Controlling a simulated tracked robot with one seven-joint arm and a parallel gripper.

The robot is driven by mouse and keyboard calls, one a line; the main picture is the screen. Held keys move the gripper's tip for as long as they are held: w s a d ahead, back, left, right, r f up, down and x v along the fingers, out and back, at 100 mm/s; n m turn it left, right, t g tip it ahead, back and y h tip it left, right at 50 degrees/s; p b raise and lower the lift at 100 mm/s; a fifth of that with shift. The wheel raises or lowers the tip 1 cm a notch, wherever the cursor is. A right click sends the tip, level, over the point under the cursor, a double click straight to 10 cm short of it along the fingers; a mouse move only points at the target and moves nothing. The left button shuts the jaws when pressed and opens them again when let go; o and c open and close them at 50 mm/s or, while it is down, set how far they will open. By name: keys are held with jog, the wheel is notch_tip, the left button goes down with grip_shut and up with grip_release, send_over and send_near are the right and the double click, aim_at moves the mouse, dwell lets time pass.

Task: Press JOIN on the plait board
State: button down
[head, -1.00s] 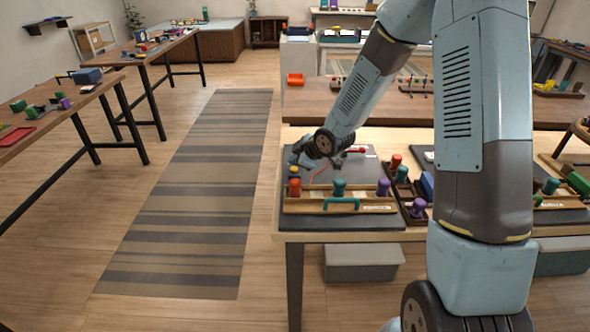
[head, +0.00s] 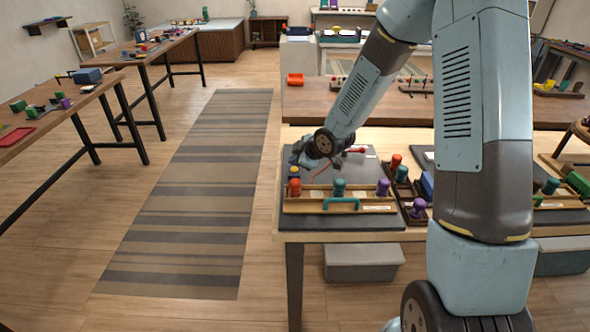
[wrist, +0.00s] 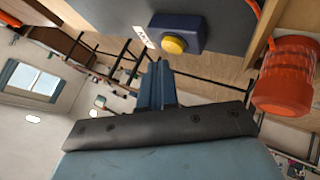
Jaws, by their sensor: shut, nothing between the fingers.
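The JOIN button appears as a yellow round cap (wrist: 174,45) on a dark blue box (wrist: 190,30), beside a small white label (wrist: 141,38) whose print is hard to read. It also shows as a small yellow spot (head: 294,170) at the left of the plait board (head: 340,206) in the head view. My gripper (wrist: 161,66) is shut and empty, its tips close beside the yellow cap; I cannot tell whether they touch it. In the head view my gripper (head: 299,157) is just above the button, partly hidden by my wrist. A red cord (head: 324,165) runs over the board's grey base.
A red-orange peg (head: 295,188) stands just in front of the button and looms at the right of the wrist view.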

aim_at(296, 170)
jog(key=shift+f, duration=0.1)
jog(key=shift+f, duration=0.25)
jog(key=shift+f, duration=0.55)
dwell(1.0)
jog(key=shift+r, duration=0.95)
jog(key=shift+r, duration=2.55)
